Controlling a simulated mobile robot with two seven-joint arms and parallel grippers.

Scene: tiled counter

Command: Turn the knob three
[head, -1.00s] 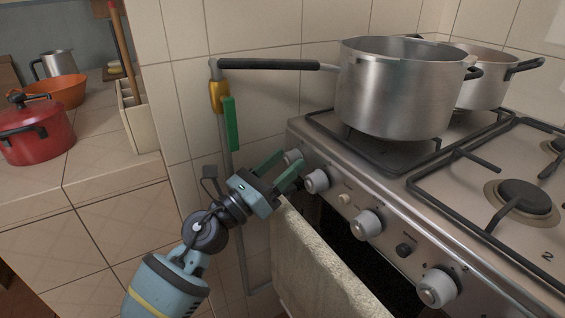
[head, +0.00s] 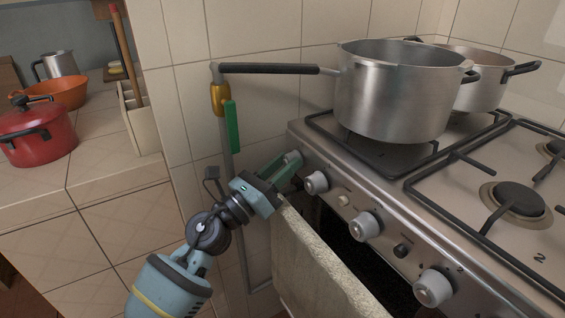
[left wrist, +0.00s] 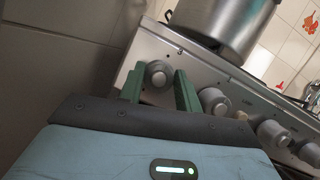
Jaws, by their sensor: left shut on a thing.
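My left gripper (head: 284,168) is at the left end of the stove's front panel. In the left wrist view this knob (left wrist: 157,74) sits between the two finger tips (left wrist: 158,82). The other knobs sit farther right along the panel: one close by (head: 317,182), one in the middle (head: 365,226) and one near the front right (head: 434,287). My right gripper is not in view.
A gas pipe with a green lever (head: 232,127) runs down the tiled wall at left.

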